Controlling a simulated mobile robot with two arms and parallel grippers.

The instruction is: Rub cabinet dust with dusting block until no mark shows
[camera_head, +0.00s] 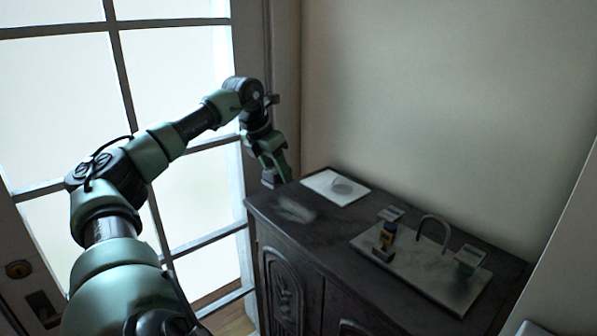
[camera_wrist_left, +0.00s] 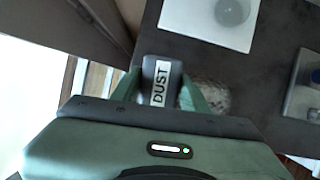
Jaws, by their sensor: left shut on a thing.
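The dusting block (camera_wrist_left: 160,80) is a dark grey block with a white label reading DUST. My left gripper (camera_wrist_left: 158,92) is shut on it, with a green finger on each side. A pale dust mark (camera_head: 296,210) lies on the cabinet top, just right of the block. In the wrist view the dust mark (camera_wrist_left: 214,96) is partly hidden behind the right finger. Contact between block and top cannot be told.
A white sheet (camera_head: 322,181) with a grey round patch lies behind the dust mark. A glazed door (camera_head: 175,70) stands at left; a wall is behind.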

